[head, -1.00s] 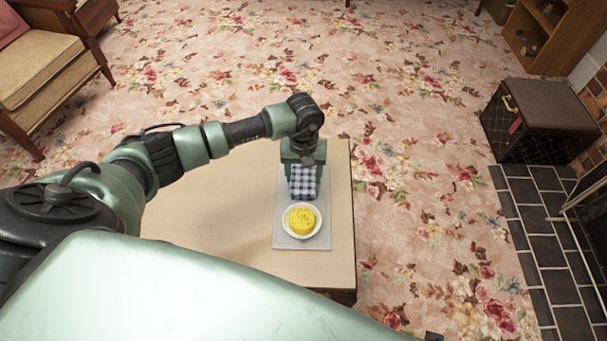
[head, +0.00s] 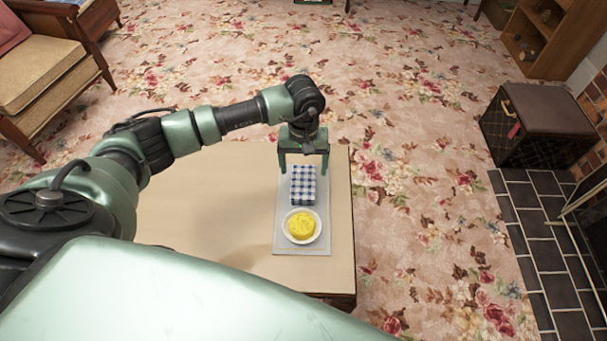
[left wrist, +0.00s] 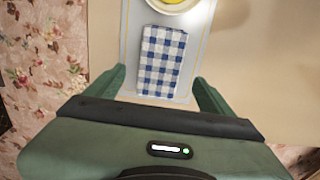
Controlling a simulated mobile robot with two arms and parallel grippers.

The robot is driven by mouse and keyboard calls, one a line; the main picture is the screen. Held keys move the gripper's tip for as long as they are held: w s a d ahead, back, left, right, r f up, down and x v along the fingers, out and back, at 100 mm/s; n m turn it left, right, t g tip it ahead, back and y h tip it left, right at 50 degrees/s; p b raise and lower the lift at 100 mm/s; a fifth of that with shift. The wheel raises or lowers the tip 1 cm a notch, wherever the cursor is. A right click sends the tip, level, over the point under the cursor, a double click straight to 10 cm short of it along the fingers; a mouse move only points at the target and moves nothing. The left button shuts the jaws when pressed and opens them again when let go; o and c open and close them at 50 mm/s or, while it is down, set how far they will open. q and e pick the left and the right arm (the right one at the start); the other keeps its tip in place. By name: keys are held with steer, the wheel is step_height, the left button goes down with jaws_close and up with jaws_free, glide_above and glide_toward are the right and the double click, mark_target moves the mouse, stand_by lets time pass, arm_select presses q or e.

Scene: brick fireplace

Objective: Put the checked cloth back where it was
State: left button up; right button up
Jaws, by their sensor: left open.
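The blue-and-white checked cloth (head: 303,186) lies folded on a light grey mat (head: 283,215) on the table, just behind a white plate (head: 290,238). It also shows in the left wrist view (left wrist: 161,62), lying between and beyond the fingers. My left gripper (head: 303,172) is open and empty above the far end of the cloth, with a finger to each side. In the left wrist view the open fingers (left wrist: 158,88) stand clear of the cloth. My right gripper is not in view.
Yellow food (head: 302,226) sits on the plate at the mat's near end. The beige table (head: 215,205) is bare left of the mat; its right edge is close to the mat. Armchairs stand at upper left, a dark trunk (head: 535,125) at right.

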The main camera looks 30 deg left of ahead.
mark_target(303, 182)
arm_select(q)
step_height(303, 182, up, 6)
steer(key=shift+f, duration=0.25)
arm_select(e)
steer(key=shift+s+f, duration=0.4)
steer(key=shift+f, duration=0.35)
arm_select(q)
steer(key=shift+s, duration=0.1)
